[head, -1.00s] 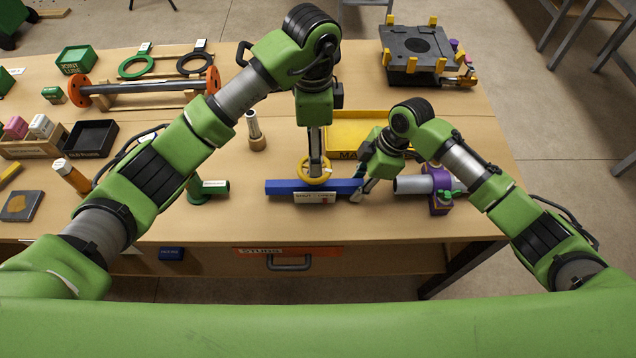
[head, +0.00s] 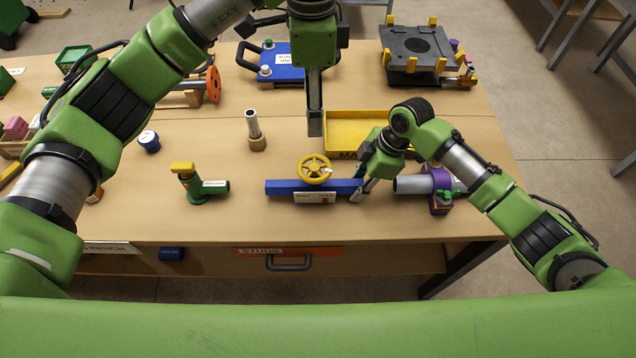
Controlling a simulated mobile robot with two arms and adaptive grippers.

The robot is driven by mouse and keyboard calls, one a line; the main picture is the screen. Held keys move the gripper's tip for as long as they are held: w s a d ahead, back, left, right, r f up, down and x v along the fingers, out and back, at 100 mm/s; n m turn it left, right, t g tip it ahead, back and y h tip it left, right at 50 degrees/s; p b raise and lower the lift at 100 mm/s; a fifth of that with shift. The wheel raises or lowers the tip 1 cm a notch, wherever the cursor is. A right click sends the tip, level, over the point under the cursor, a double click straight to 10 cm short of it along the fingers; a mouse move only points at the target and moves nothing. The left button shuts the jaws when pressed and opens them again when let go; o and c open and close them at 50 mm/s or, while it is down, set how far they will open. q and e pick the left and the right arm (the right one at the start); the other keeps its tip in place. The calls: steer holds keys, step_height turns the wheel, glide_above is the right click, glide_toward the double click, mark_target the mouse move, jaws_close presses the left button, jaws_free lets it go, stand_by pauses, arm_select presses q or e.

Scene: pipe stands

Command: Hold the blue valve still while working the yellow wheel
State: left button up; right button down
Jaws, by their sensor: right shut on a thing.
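The blue valve (head: 281,188) is a long blue bar lying level near the table's front edge, with a white label on its front. The yellow wheel (head: 314,169) is a spoked ring on top of the valve's middle. My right gripper (head: 362,189) is shut on the right end of the blue valve. My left gripper (head: 315,124) points down above and behind the yellow wheel, apart from it. Its fingers line up in this view, so I cannot tell whether they are open.
A purple clamp with a grey pipe (head: 411,184) stands right of the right gripper. A yellow tray (head: 362,116) lies behind. A green valve with a yellow handle (head: 190,182) stands left, and a small nozzle (head: 255,130) behind it. The table (head: 240,215) is clear between these.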

steer(key=c, duration=1.6)
jaws_free()
steer(key=shift+r, duration=0.15)
steer(key=v, duration=1.1)
steer(key=shift+d+r, duration=0.2)
steer(key=shift+r, duration=0.15)
